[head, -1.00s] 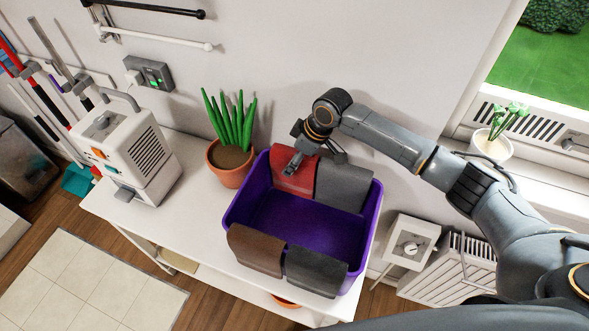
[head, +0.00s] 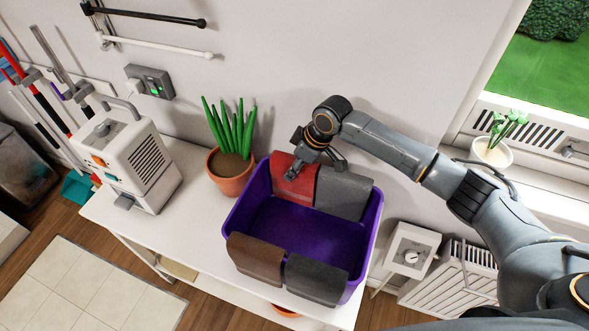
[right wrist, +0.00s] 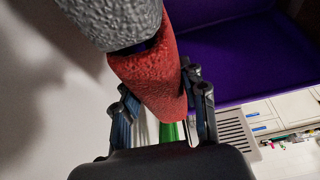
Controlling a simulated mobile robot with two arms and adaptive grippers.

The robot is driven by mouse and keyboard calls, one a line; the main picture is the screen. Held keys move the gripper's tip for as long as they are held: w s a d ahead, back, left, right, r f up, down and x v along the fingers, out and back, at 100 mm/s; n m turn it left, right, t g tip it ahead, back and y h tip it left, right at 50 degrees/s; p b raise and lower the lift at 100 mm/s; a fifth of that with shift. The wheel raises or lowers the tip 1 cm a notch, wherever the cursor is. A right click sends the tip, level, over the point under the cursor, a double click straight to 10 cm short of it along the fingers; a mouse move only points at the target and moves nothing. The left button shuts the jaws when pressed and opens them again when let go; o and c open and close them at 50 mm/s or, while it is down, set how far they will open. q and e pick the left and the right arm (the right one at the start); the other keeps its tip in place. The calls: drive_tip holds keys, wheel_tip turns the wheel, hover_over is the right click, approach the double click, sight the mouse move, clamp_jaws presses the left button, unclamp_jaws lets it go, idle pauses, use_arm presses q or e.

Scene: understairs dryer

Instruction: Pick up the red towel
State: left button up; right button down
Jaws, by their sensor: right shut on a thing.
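The red towel (head: 292,180) hangs over the back rim of the purple bin (head: 315,238) in the head view, left of a grey towel. My right gripper (head: 305,168) reaches down over the red towel from above and is shut on it. In the right wrist view the red towel (right wrist: 152,80) runs down between the two fingers of my right gripper (right wrist: 165,112). The grey towel (right wrist: 112,18) shows at the top left there. The fingers partly hide the red towel in the head view. My left gripper is not in view.
A grey towel (head: 343,194) hangs beside the red one; a brown towel (head: 255,260) and a dark grey towel (head: 316,280) hang on the front rim. A potted plant (head: 231,170) stands left of the bin on the white table (head: 185,225). The wall is close behind.

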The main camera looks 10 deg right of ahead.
wheel_tip(320, 180, up, 28)
drive_tip(key=b, duration=0.4)
drive_tip(key=shift+r, duration=0.15)
